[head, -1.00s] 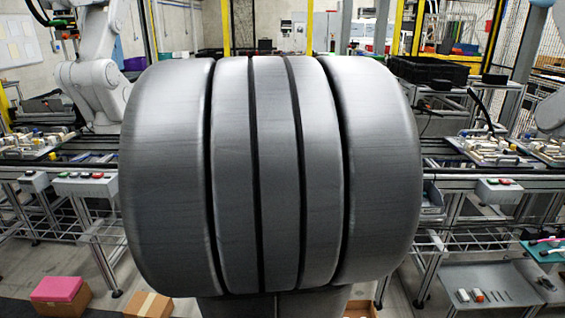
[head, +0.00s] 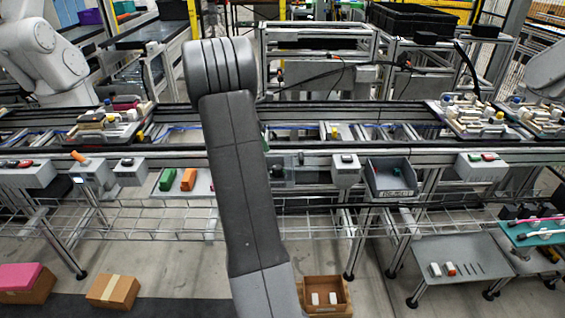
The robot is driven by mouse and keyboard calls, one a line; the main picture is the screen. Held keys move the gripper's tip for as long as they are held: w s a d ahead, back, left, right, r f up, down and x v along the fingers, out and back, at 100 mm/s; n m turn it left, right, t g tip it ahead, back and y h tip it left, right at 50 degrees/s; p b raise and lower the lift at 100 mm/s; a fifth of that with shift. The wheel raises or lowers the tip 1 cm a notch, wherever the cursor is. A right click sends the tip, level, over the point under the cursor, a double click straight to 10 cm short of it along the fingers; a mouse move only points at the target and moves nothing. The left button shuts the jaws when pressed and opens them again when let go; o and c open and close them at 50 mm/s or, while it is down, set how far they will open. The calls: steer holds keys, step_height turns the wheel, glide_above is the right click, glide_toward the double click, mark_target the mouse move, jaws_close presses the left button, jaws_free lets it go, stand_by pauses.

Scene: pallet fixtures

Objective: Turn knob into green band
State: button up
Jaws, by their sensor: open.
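I cannot make out a knob with a green band for sure in the head view. A small orange handle-like piece (head: 81,157) sits on a grey box (head: 93,172) on the rail front at the left; no green band can be made out there. A green block (head: 167,179) and an orange block (head: 188,180) stand side by side on a grey plate left of my arm. My dark grey arm rises through the middle and covers part of the rail front. My gripper is not visible.
A conveyor rail (head: 300,147) runs across with loaded pallets (head: 110,122) at left and right (head: 478,120). A grey bin (head: 391,179) and button boxes (head: 483,163) hang on its front. Cardboard boxes (head: 114,291) and an open wooden box (head: 326,297) are on the floor.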

mark_target(276, 167)
steer(key=x, duration=1.3)
steer(key=shift+s+f+p, duration=0.15)
steer(key=shift+f+p, duration=0.05)
steer(key=shift+p, duration=0.1)
steer(key=shift+c, duration=0.4)
